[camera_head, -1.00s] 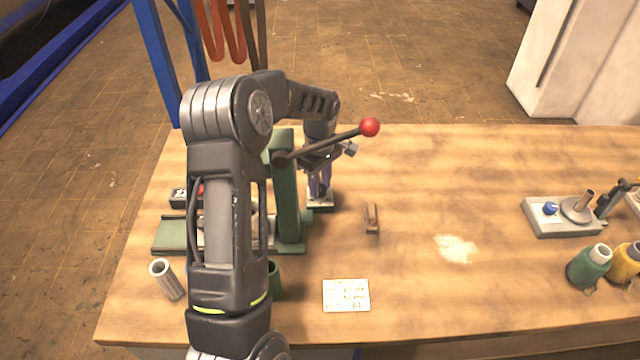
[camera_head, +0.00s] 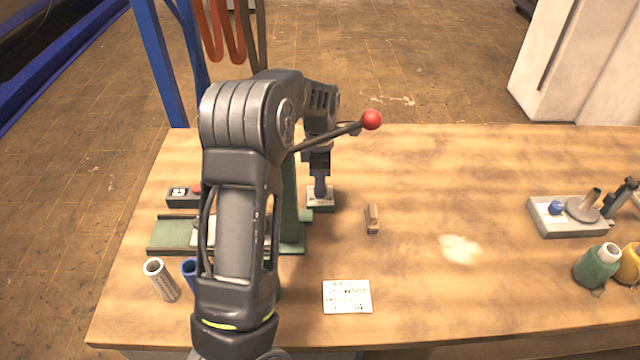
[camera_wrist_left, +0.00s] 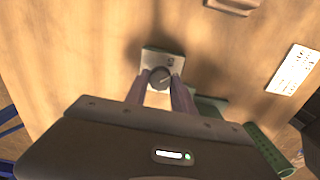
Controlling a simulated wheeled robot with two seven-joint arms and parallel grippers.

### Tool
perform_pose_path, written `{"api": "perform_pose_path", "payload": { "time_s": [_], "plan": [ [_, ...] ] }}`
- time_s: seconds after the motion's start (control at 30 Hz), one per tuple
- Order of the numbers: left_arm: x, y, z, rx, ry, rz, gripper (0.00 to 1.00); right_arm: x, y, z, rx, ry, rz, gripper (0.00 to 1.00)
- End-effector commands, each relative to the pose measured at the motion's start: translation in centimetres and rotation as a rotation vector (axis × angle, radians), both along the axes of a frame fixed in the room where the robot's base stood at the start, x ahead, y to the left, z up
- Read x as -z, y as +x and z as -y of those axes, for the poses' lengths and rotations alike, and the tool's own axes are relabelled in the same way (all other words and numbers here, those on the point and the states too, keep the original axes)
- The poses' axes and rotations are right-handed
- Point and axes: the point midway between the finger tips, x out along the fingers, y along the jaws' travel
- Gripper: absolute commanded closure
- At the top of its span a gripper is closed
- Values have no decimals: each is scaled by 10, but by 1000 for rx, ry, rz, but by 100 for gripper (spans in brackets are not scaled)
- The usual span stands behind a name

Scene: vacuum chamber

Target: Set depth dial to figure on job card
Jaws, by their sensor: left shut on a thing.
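The depth dial is a dark round knob (camera_wrist_left: 159,77) with a pale pointer line, on a small light plate (camera_wrist_left: 165,54). In the head view the plate (camera_head: 322,205) sits right of the green press. My left gripper (camera_head: 320,192) points down at the dial and hides most of it. In the left wrist view its purple fingers (camera_wrist_left: 159,86) are shut on the knob from both sides. The job card (camera_head: 347,297) lies flat near the front edge and also shows in the wrist view (camera_wrist_left: 293,70). Its figures are too small to read surely. My right gripper is out of view.
The green press (camera_head: 289,205) has a lever with a red ball (camera_head: 371,120) beside my left arm. A small brown block (camera_head: 372,219) lies right of the dial. Tubes stand front left (camera_head: 162,280). The middle table is largely clear.

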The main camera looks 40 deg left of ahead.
Motion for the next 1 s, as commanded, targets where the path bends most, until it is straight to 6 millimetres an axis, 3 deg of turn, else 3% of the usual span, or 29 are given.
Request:
{"api": "perform_pose_path", "payload": {
  "time_s": [0.4,0.97,1.0],
  "plan": [
    [-1,1,0,-261,1,3,100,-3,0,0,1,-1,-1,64],
    [-1,1,0,-309,1,3,100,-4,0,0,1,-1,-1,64],
    [-1,1,0,-309,1,3,69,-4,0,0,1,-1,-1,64]
  ]
}}
